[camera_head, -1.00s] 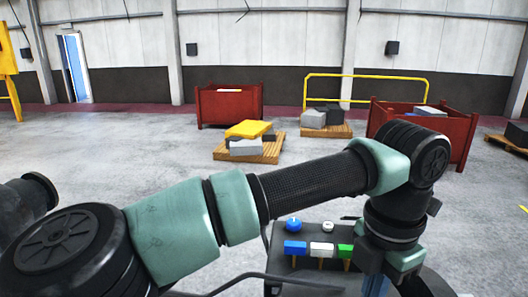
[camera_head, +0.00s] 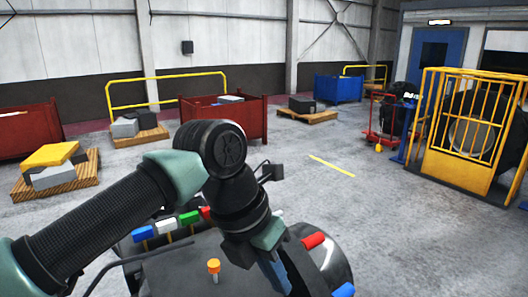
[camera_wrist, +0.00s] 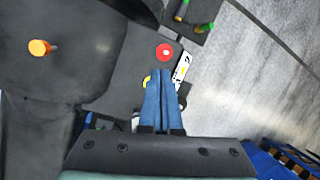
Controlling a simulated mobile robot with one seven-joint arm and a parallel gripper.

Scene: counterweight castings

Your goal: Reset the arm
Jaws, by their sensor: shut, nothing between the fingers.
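My arm reaches from the lower left of the head view, bends at a dark joint and hangs down over the dark deck of my base. My gripper (camera_head: 281,284) shows there as blue fingers at the bottom edge, partly cut off. In the wrist view my gripper (camera_wrist: 161,72) has its two blue fingers side by side, closed and empty. Their tips lie over the dark deck, just below a red round knob (camera_wrist: 164,52) in the picture. I cannot tell whether they touch anything.
An orange-topped peg (camera_head: 213,267) stands on the deck, left of my gripper. A red bin (camera_head: 243,121), loaded pallets (camera_head: 62,180) and a blue bin (camera_head: 338,89) stand farther off. A yellow cage (camera_head: 462,150) is at right. The floor between is open.

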